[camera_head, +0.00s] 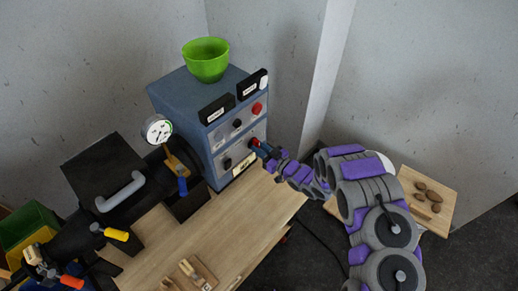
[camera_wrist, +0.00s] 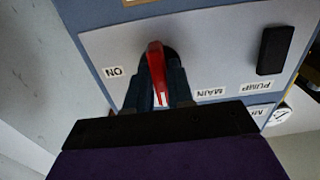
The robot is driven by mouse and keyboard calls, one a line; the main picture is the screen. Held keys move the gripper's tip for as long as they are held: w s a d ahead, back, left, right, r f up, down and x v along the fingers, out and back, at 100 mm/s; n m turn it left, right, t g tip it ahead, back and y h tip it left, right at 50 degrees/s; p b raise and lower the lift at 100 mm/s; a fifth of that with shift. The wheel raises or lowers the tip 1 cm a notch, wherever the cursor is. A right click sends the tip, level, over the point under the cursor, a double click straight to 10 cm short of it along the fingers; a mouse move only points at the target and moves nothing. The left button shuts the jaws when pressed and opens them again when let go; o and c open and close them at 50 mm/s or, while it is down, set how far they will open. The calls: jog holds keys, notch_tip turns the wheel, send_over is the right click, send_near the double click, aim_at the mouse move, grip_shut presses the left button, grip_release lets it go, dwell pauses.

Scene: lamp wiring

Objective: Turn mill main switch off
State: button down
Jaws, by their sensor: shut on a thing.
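The main switch (camera_wrist: 156,66) is a red lever on a dark round base, on a light panel of the blue-grey control box (camera_head: 178,98). The wrist view shows an "ON" label to the left of the lever and a "MAIN" label to its right. My gripper (camera_wrist: 158,95) has its two dark fingers on either side of the red lever and is shut on it. In the head view my gripper (camera_head: 259,148) reaches the lower part of the box's front. The fingers hide part of the lever and most of the switch there.
A black pump switch (camera_wrist: 275,50) sits right of the lever in the wrist view. A red button (camera_head: 257,108) is higher on the box. A green bowl (camera_head: 206,62) stands on top. A wooden bench (camera_head: 180,245) lies before the box, with a pressure gauge (camera_head: 157,129) beside it.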

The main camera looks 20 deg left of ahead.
jog(key=shift+d, duration=0.1)
jog(key=c, duration=1.1)
grip_release()
jog(key=p+v, duration=0.1)
jog(key=v, duration=1.6)
jog(key=shift+d+f+p, duration=0.1)
jog(key=shift+d+p, duration=0.05)
jog(key=shift+p, duration=0.15)
